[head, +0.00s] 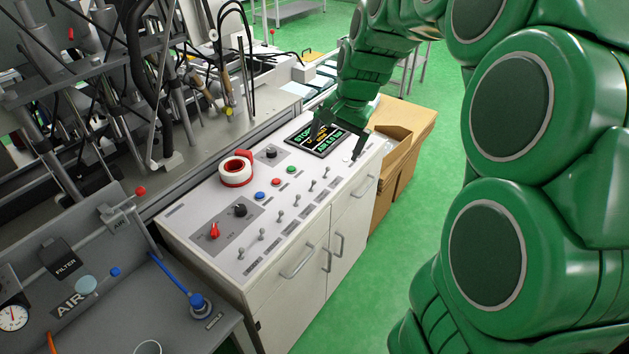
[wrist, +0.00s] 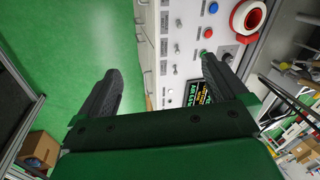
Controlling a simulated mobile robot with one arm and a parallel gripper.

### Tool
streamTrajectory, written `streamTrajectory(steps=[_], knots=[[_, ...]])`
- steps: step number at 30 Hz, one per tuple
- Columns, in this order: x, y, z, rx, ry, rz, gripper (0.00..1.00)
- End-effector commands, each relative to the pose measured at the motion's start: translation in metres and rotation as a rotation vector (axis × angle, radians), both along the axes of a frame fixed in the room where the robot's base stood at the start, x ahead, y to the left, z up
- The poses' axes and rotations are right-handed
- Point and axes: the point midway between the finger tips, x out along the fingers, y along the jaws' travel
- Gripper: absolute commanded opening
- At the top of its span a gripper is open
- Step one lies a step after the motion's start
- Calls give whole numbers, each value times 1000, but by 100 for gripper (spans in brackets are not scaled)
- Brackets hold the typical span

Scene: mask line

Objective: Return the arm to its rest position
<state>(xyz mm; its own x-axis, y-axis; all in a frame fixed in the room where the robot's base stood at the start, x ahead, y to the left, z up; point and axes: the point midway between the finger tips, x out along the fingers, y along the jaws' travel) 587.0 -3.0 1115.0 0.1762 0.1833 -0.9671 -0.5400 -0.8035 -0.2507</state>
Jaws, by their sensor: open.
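My green arm (head: 515,150) fills the right side of the head view and reaches over to the far end of a white control cabinet. My gripper (head: 335,142) is open and hangs over that end, near the black display screen (head: 318,140). In the wrist view the gripper's two dark fingers (wrist: 160,85) are spread apart with nothing between them. The cabinet (wrist: 150,45) lies beyond them. Whether the fingers touch the cabinet top cannot be told.
The cabinet top (head: 190,205) carries toggle switches, coloured buttons, knobs and a red-and-white tape roll (head: 235,172). Cardboard boxes (head: 405,125) stand past its far end. Machinery (head: 110,75) lines the left. The green floor (head: 370,270) in front of the cabinet is clear.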

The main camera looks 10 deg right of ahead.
Motion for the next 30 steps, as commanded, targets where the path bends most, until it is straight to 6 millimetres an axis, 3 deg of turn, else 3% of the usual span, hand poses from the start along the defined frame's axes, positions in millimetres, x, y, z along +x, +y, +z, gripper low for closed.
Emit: streamTrajectory(steps=[4, 10, 20, 30], knots=[[43, -11, -7, 28, -26, -88, 100], [77, -23, -15, 53, -46, -171, 100], [89, -25, -25, 59, -50, -195, 100], [100, -16, -71, 59, -47, -194, 100]])
